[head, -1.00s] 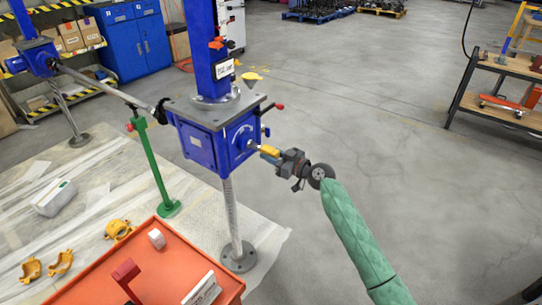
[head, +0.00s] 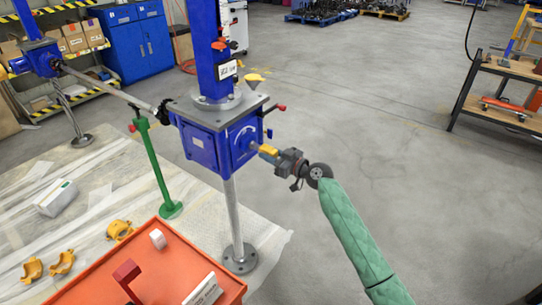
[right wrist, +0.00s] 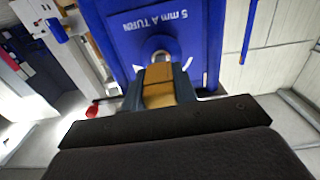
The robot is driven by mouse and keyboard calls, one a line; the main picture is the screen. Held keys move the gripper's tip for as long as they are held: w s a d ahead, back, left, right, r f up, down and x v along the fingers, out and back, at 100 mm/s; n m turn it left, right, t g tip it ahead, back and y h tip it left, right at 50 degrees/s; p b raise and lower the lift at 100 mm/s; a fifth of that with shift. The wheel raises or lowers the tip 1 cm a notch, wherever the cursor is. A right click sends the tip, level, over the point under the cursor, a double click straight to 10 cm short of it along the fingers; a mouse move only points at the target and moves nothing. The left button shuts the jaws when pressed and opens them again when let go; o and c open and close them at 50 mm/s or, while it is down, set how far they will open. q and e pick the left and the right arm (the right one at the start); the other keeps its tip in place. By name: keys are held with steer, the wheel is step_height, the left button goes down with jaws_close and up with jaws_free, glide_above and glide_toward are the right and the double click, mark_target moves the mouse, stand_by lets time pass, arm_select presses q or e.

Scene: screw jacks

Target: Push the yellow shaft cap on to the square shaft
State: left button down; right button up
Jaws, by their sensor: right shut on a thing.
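The yellow shaft cap (head: 267,150) is between the fingers of my right gripper (head: 272,153), which is shut on it. In the right wrist view the cap (right wrist: 158,86) lies between the two fingers, in line with the shaft (right wrist: 160,56) on the blue jack box. The cap's far end is at or very close to the shaft; I cannot tell how far it is over it. The blue jack box (head: 205,150) stands on its grey screw column, and its face (right wrist: 190,30) reads "5 mm A TURN". My left gripper is not in view.
An orange tray (head: 95,272) with a white box (head: 203,290) is at the front. Yellow clamps (head: 62,262) lie on the sheeted floor. A green stand (head: 150,165) is left of the jack. The floor to the right is clear up to a shelf (head: 500,95).

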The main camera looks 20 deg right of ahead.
mark_target(276, 157)
steer(key=shift+b+x, duration=0.6)
steer(key=shift+x, duration=1.1)
steer(key=o, duration=1)
steer(key=shift+s+d+f, duration=0.15)
steer(key=shift+s+d, duration=0.2)
steer(key=shift+s, duration=0.05)
steer(key=b+v, duration=0.2)
steer(key=v, duration=0.4)
steer(key=shift+s+d+b, duration=0.2)
steer(key=shift+s+b, duration=0.1)
steer(key=shift+b, duration=0.05)
